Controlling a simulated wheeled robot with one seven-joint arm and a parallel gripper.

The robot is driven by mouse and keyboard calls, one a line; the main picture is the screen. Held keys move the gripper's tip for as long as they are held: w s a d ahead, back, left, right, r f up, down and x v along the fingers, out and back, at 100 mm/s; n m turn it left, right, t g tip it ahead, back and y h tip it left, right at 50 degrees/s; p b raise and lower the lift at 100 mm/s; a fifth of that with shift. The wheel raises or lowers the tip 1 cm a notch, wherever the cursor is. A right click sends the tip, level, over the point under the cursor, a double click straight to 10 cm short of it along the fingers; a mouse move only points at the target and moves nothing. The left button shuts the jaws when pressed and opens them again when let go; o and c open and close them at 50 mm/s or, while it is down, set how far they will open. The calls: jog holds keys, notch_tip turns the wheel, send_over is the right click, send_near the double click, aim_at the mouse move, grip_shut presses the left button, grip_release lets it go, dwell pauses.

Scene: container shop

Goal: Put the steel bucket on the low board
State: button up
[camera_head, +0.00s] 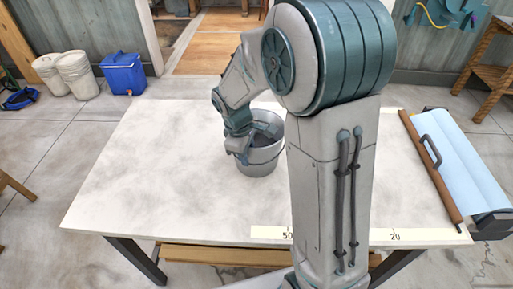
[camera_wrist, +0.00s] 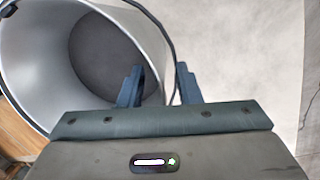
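The steel bucket (camera_head: 263,160) stands upright on the pale tabletop (camera_head: 150,180), near its middle in the head view. My gripper (camera_head: 246,147) is at the bucket's left side and rim. In the wrist view the bucket (camera_wrist: 45,50) fills the upper left, its mouth facing the camera. My gripper (camera_wrist: 158,85) has its fingers apart there, with the bucket's rim and dark handle running between them; contact is unclear. A wooden board (camera_head: 215,255) shows low under the table's front edge, and wooden boards (camera_head: 205,52) lie beyond the table. I cannot tell which is the low board.
A blue sheet roll (camera_head: 460,165) with a wooden bar lies at the table's right. A marked strip (camera_head: 405,236) runs along the front edge. A blue cooler (camera_head: 123,73) and white buckets (camera_head: 75,73) stand on the floor behind left. The table's left half is clear.

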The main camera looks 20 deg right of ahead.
jog(key=shift+f, duration=0.25)
grip_shut()
jog(key=shift+w+r, duration=0.15)
jog(key=shift+r, duration=0.05)
dwell(1.1)
